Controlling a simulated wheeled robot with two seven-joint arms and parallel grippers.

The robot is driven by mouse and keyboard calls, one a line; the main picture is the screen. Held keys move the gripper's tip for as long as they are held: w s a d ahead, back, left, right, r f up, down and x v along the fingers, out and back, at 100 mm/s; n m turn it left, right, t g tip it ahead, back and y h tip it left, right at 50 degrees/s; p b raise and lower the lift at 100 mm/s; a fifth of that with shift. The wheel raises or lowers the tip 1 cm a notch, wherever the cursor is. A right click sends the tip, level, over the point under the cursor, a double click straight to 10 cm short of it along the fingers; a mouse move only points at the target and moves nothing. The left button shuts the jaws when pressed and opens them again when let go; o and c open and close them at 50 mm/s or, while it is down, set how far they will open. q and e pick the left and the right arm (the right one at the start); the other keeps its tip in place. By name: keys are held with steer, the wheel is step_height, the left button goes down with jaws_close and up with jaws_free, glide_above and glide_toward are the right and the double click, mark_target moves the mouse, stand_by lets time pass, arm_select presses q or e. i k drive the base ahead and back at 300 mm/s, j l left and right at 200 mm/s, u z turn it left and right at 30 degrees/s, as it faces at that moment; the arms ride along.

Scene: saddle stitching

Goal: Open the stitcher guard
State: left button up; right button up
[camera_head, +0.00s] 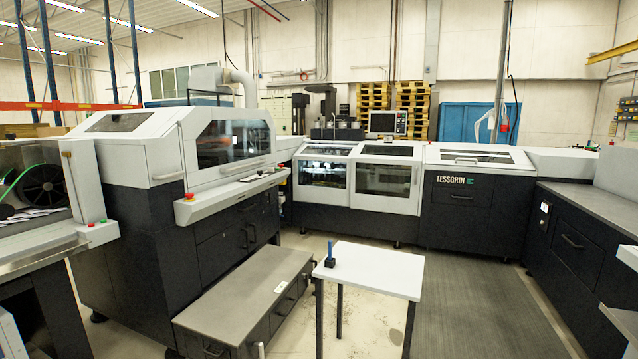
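Several machine covers with windows are in view, and I cannot tell for sure which is the stitcher guard. The near left machine has a large white guard (190,150) with a dark window and a long handle bar (245,170) along its lower edge; it looks shut. The middle machine has two windowed guards, a left one (323,152) and a right one (386,160) with a vertical handle at its right side. Both look shut. Neither of my grippers can be made out in this view.
A small white table (385,268) with a blue item in a dark holder (329,258) stands in front of the middle machine. A low grey cabinet (235,305) lies along the left machine. A dark floor mat (480,300) is clear at right. A grey-topped counter (600,210) borders the right.

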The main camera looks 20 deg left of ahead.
mark_target(321, 174)
steer(key=i+l+z, duration=0.25)
steer(key=i+z, duration=0.15)
steer(key=i, duration=0.15)
steer(key=i+z, duration=0.45)
steer(key=i, duration=0.15)
steer(key=i+u, duration=0.1)
steer(key=i, duration=0.45)
steer(key=i+l+u, duration=0.15)
steer(key=i, duration=0.4)
steer(key=i+l+u, duration=0.1)
steer(key=i, duration=0.5)
steer(key=i+l+u, duration=0.1)
steer(key=i+l, duration=0.15)
steer(key=i, duration=0.3)
steer(key=i+u, duration=0.2)
steer(key=i, duration=0.85)
steer(key=i+u, duration=0.2)
steer(key=i, duration=0.8)
steer(key=i+j+u, duration=0.1)
steer(key=i+u, duration=0.6)
steer(key=u, duration=0.15)
steer(key=i+l+u, duration=0.2)
steer(key=i+u, duration=0.25)
steer(key=i+j+u, duration=0.15)
steer(key=i+u, duration=0.15)
steer(key=i, duration=0.4)
steer(key=i+u, duration=0.35)
steer(key=i, duration=0.35)
